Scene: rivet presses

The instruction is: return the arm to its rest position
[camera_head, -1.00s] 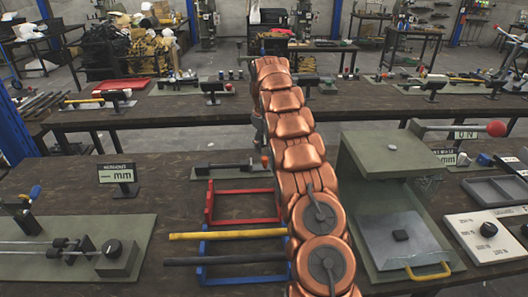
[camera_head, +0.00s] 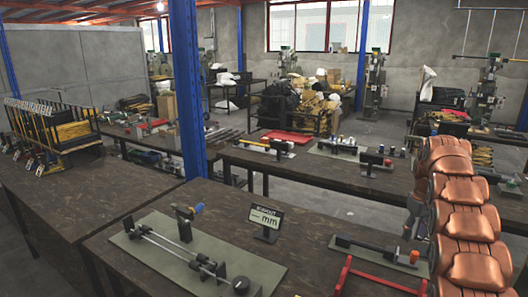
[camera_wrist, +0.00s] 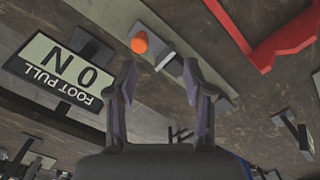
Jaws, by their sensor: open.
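My copper-coloured arm (camera_head: 462,215) runs up the right edge of the head view, over the near bench. Its far end and the gripper are not clear there. In the wrist view my gripper (camera_wrist: 165,90) is open, its two dark fingers apart with nothing between them. Past the fingertips lies a dark bench top, with a grey fixture with an orange knob (camera_wrist: 140,43) beyond the fingers.
A red frame (camera_head: 375,276) lies near my arm. A blue post (camera_head: 188,95) rises behind the bench. A rack (camera_head: 52,125) stands on the left bench.

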